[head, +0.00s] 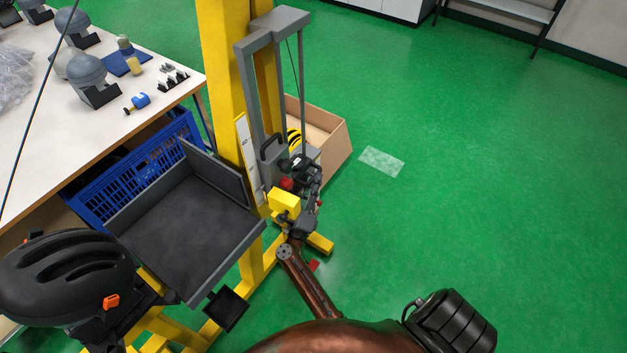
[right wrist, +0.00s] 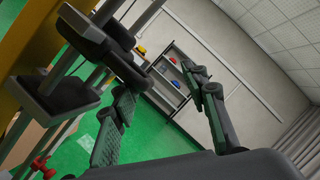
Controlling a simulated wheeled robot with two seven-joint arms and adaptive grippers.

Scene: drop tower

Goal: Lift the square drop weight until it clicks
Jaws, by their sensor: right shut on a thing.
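The drop tower's yellow column (head: 220,75) stands in the middle of the head view, with grey guide rails (head: 301,80). The square drop weight (head: 272,172) is a grey block with black handles, low on the rails beside the white scale. In the right wrist view, dark handle and weight parts (right wrist: 70,95) show at the upper left. My left gripper is not in view.
A black tray (head: 185,225) and a black helmet (head: 65,275) are left of the tower. A yellow block (head: 284,201) and red knob (head: 286,184) sit below the weight. A cardboard box (head: 335,150) stands behind. Green floor on the right is mostly clear.

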